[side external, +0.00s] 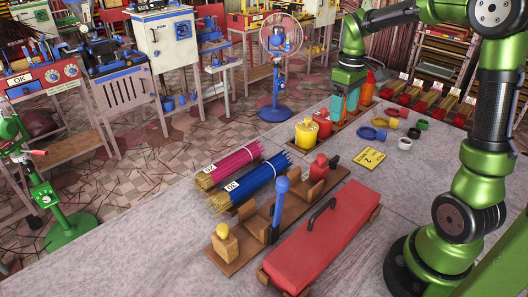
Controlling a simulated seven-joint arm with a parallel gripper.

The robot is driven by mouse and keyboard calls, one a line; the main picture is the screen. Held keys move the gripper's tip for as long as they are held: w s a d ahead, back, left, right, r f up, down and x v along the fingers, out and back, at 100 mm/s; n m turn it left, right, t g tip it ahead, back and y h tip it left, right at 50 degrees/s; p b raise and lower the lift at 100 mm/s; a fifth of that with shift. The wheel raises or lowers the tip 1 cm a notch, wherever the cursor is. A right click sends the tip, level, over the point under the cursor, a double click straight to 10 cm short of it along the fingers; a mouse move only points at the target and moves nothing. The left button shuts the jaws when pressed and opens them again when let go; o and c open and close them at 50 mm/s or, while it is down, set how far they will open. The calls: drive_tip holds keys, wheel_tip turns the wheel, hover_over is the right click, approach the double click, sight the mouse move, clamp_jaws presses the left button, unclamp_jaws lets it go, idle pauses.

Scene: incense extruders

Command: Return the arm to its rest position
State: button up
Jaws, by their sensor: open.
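My gripper (344,108) points down at the upper middle of the view, with its teal fingers apart. It is over or close beside a wooden tray (326,134) that holds several small containers. I see nothing clearly held between the fingers; their tips and the tray behind them are partly hard to make out. A yellow pot (306,134) and a red container (323,123) stand just left of the fingers. An orange bottle (367,90) stands close on the right. My green arm arches from its base at the lower right.
On the grey table, a red lidded box (325,240), a wooden stand with a blue lever (279,205), and magenta (232,164) and blue (252,184) stick bundles lie in front. A yellow card (369,158), several rings and red trays (425,103) lie right.

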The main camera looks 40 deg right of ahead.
drive_tip(key=shift+r, duration=0.5)
drive_tip(key=s+a+r+m+t+y, duration=0.1)
drive_tip(key=s+a+r+m+t, duration=0.1)
drive_tip(key=s+a, duration=0.3)
drive_tip(key=s+a+r+m+t+y, duration=0.1)
drive_tip(key=s+a+t, duration=0.4)
drive_tip(key=a, duration=0.9)
drive_tip(key=shift+s+r+m, duration=0.5)
drive_tip(key=shift+r+m, duration=0.1)
drive_tip(key=shift+r, duration=0.1)
